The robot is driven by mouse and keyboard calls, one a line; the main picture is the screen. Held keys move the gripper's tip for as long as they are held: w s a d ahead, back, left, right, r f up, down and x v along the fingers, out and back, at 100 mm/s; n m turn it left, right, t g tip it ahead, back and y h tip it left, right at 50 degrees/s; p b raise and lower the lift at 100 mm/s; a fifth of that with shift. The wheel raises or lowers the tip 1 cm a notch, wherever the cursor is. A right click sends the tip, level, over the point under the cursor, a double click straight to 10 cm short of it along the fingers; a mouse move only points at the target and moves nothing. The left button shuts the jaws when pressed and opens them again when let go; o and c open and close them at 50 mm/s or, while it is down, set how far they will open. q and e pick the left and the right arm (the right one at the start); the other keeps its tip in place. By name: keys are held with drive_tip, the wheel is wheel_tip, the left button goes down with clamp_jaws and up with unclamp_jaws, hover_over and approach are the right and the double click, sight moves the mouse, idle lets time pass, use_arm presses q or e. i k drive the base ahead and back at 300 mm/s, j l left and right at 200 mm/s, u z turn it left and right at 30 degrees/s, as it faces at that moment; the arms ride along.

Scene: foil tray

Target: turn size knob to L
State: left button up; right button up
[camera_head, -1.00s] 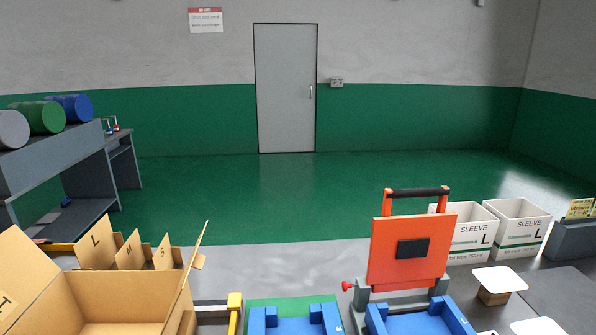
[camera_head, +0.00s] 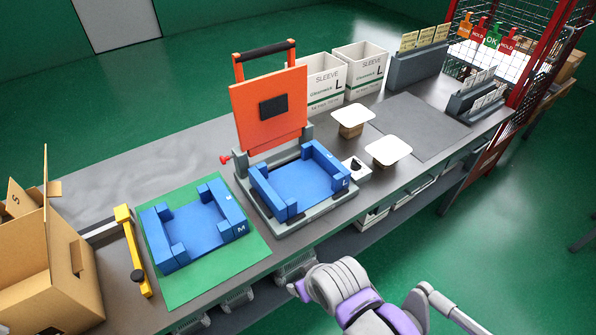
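The size knob (camera_head: 356,165) is a small black knob on a white box at the right front of the press with the raised orange lid (camera_head: 270,108). Its pointer and size letters are too small to read. The blue fixture (camera_head: 300,181) lies in the press base. My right arm comes in from the lower right, and its end with my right gripper (camera_head: 299,290) is in front of the table's front edge, below and left of the knob and apart from it. Its fingers are not clear. My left gripper is not in view.
Two white square plates on stands (camera_head: 352,117) (camera_head: 388,151) are close to the knob. A second blue fixture (camera_head: 196,228) lies on a green mat (camera_head: 176,290) at left. White SLEEVE L boxes (camera_head: 322,82) stand behind the press. A cardboard box (camera_head: 50,285) is far left.

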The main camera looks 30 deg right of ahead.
sight(355, 165)
drive_tip(key=z, duration=1.55)
